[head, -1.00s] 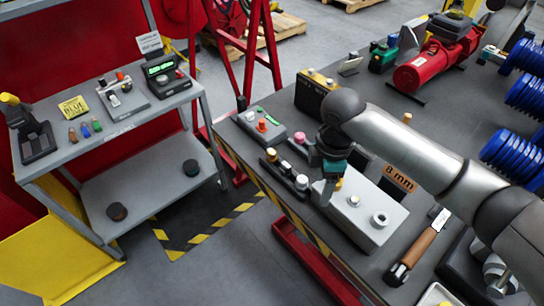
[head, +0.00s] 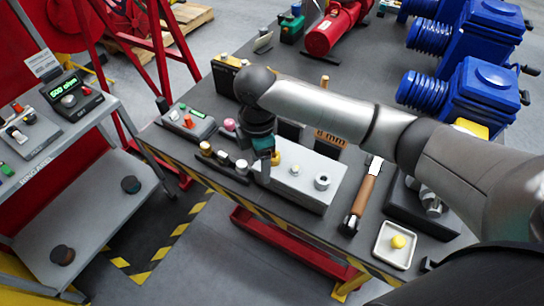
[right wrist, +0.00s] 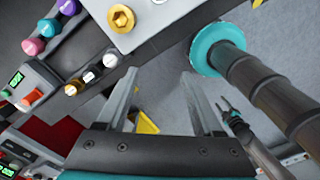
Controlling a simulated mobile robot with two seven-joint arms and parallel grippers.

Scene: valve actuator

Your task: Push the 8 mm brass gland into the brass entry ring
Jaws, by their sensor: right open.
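The grey box (head: 312,183) stands on the bench with a brass fitting (head: 277,158) at its left end. In the right wrist view this brass fitting (right wrist: 121,18) is round with a dark centre; I cannot tell whether it is the bare entry ring or has a gland in it. My right gripper (head: 262,178) is beside the box's left end. In the right wrist view its fingers (right wrist: 165,90) are apart with nothing between them. A small arm end that looks like my left gripper (right wrist: 226,104) shows far below; its jaw state is unclear.
A dark rack (head: 224,160) with brass and pale small parts stands left of the box. A button panel (head: 188,122) is behind it. A wooden-handled tool (head: 366,190) and a white tray (head: 381,246) lie right.

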